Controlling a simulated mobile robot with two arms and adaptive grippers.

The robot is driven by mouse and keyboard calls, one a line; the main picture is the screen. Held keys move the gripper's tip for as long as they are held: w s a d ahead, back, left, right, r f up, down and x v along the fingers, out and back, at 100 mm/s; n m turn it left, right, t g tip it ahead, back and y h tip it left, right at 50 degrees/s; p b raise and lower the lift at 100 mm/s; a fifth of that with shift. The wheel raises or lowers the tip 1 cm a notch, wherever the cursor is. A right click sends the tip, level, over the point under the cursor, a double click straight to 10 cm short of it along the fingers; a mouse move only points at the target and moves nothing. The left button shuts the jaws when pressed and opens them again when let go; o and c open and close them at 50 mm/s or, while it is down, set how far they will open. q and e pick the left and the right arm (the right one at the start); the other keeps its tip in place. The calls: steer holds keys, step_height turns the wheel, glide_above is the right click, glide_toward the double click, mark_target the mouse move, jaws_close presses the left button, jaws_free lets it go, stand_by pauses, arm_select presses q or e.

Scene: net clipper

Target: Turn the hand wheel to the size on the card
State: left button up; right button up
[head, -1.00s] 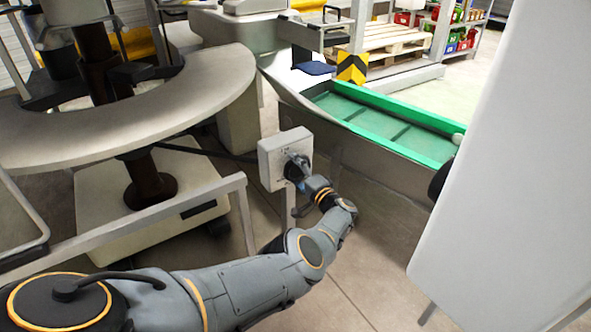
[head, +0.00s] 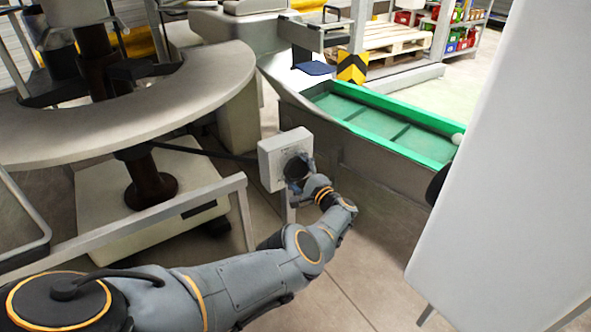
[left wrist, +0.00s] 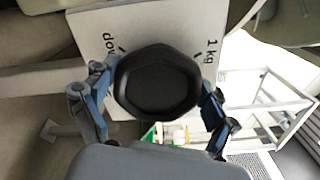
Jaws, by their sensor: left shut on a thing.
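The hand wheel (left wrist: 157,83) is a black knob on a pale square plate (left wrist: 95,28). In the left wrist view the plate shows dark marks with "1 kg" at the upper right and part of a word reading "dow" at the left. My left gripper (left wrist: 157,92) has its two blue-grey fingers on either side of the knob, shut on it. In the head view the pale box (head: 272,163) carries the dark knob (head: 296,168), with my left gripper (head: 300,178) at it. The card does not show clearly. My right gripper is not in view.
A round grey table (head: 215,85) stands at the left, with a metal rail (head: 150,215) before it. A green conveyor trough (head: 385,120) lies behind the box at the right. A large pale panel (head: 490,180) fills the right side.

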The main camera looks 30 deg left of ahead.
arm_select(q)
steer(key=shift+a, duration=0.1)
steer(key=o, duration=1)
